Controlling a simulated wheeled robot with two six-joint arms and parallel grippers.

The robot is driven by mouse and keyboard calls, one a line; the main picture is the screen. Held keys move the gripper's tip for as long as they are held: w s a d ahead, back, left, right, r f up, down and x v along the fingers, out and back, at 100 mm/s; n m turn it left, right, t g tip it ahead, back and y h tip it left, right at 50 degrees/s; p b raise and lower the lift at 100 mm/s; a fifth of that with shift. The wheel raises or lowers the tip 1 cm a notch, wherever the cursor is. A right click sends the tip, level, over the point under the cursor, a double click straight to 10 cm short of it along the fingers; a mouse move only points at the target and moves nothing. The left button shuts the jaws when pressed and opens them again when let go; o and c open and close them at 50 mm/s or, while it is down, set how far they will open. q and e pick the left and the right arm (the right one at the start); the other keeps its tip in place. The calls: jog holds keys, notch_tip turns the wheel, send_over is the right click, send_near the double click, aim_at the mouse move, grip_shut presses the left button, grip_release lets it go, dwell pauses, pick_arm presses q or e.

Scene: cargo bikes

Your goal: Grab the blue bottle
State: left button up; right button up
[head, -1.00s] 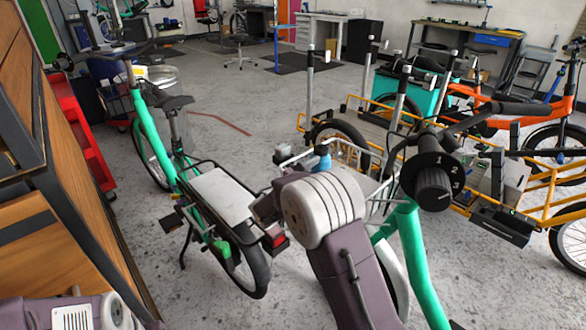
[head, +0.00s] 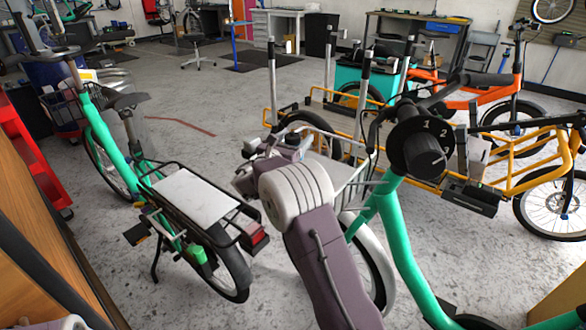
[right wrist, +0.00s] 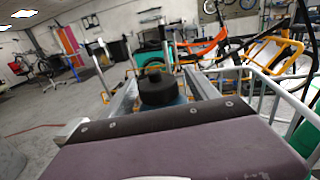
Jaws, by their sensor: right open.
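The blue bottle (head: 293,152) has a black cap and stands at the wire front basket of the near green bike in the head view. My right arm hides most of its body. In the right wrist view the bottle (right wrist: 157,90) shows its black cap and a little blue below, between the two fingers. My right gripper (head: 274,146) is open around or just in front of the bottle. In the right wrist view the gripper (right wrist: 160,78) has a finger on each side of the cap. Contact cannot be told.
The wire basket (head: 352,182) and the near green bike frame (head: 400,240) are close on the right of my right arm. Another green bike with a rear rack (head: 190,193) stands on the left. Yellow and orange cargo bikes fill the right. Open floor (head: 215,100) lies behind.

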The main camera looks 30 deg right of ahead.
jog(key=shift+x, duration=0.8)
grip_shut()
jog(key=shift+r, duration=0.1)
